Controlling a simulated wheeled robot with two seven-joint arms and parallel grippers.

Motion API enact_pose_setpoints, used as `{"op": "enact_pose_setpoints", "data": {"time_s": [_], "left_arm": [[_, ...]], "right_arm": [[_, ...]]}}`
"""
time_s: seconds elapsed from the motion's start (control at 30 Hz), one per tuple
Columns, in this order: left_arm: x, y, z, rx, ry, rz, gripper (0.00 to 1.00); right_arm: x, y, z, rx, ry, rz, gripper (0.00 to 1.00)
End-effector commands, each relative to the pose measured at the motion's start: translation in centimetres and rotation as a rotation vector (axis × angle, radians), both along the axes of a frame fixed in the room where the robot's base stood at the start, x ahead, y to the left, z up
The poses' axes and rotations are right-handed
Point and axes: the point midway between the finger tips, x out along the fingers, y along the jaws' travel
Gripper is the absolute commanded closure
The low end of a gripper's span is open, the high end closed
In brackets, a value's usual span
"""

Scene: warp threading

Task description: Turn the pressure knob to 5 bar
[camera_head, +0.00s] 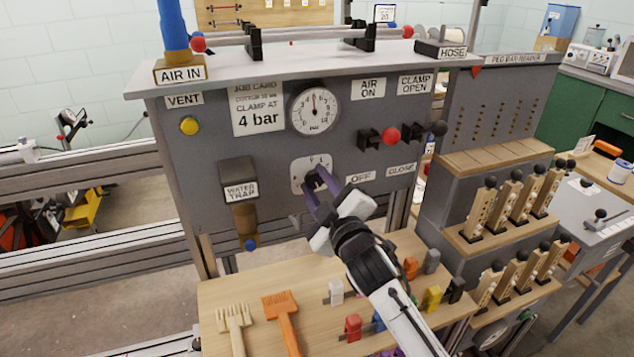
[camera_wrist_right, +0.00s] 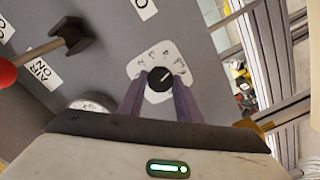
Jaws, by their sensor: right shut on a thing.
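The pressure knob (camera_head: 313,180) is a small black dial on a white scale plate (camera_head: 302,163) in the grey panel. In the right wrist view the knob (camera_wrist_right: 160,78) shows a light pointer line and its plate has markings around it, too small to read surely. My right gripper (camera_head: 318,184) is shut on the knob, its purple fingers on either side of it. The round pressure gauge (camera_head: 314,109) sits above the knob with its needle pointing about straight up; its numbers are too small to read surely. My left gripper is not in view.
A job card (camera_head: 257,108) beside the gauge reads "clamp at 4 bar". A red-balled lever (camera_head: 391,135) is right of the gauge. A yellow vent button (camera_head: 189,126) and water trap (camera_head: 240,180) are to the left. Brushes and coloured clips lie on the wooden bench (camera_head: 240,293) below.

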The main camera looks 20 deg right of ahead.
Motion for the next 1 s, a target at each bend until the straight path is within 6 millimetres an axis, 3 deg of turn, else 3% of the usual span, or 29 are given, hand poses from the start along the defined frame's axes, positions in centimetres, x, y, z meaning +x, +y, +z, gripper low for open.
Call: {"op": "enact_pose_setpoints", "data": {"time_s": [0.73, 0.77, 0.8, 0.87, 1.0], "left_arm": [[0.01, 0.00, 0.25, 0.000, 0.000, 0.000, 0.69], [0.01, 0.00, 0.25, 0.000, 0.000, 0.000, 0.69], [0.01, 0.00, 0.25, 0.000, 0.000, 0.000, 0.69], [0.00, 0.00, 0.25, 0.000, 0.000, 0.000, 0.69], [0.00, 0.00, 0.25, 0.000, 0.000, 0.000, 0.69]], "right_arm": [[0.00, -0.04, -0.10, 0.087, 0.005, -0.001, 0.91], [0.00, -0.04, -0.10, 0.087, 0.005, -0.001, 0.66], [0.00, -0.04, -0.10, 0.087, 0.005, -0.001, 0.59], [0.00, -0.03, -0.09, 0.087, 0.004, 0.000, 0.50], [0.00, -0.03, -0.06, 0.086, 0.004, 0.000, 0.50]]}}
